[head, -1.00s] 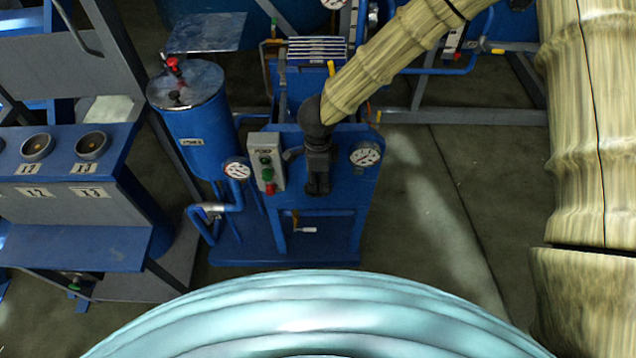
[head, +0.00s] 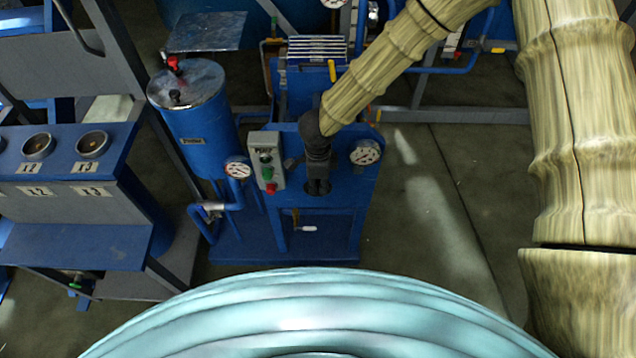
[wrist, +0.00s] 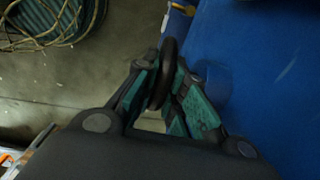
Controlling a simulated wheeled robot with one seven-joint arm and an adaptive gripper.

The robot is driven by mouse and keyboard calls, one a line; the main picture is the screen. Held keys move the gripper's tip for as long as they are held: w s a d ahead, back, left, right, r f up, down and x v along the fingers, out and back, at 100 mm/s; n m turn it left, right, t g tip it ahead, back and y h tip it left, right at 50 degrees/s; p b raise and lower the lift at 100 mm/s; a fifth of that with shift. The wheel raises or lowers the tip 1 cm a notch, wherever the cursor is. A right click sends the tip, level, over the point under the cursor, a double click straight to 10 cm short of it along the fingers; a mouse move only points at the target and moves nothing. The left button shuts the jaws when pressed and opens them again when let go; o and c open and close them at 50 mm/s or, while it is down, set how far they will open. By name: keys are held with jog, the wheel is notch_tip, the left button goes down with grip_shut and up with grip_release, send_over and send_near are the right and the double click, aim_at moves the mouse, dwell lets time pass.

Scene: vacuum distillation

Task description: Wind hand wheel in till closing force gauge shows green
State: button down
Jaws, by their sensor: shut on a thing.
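The dark hand wheel (wrist: 166,72) shows in the wrist view, with its rim between the two green-padded fingers of my gripper (wrist: 165,95), which is shut on it. In the head view my gripper (head: 317,180) is at the front of the blue filter-press-like unit (head: 335,222), and the wheel is hidden there behind it and my arm. A round white gauge (head: 365,152) sits right of my gripper and another gauge (head: 238,168) sits to the left. Their needles and colour zones are too small to read.
A grey control box (head: 266,162) with green and red buttons stands just left of my gripper. A blue cylinder tank (head: 205,140) and a blue bench (head: 75,245) are further left. A small white-handled crank (head: 305,228) is below. Floor to the right is clear.

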jog(key=shift+d+y+p, duration=0.2)
jog(key=shift+y+p, duration=0.55)
jog(key=shift+y, duration=0.05)
jog(key=shift+d+y+p, duration=0.15)
jog(key=shift+y+p, duration=0.55)
jog(key=shift+y, duration=0.1)
jog(key=shift+y+p, duration=0.55)
jog(key=shift+y, duration=0.05)
jog(key=c, duration=1.5)
grip_release()
jog(key=shift+f, duration=0.1)
jog(key=shift+d, duration=0.1)
jog(key=v, duration=1.2)
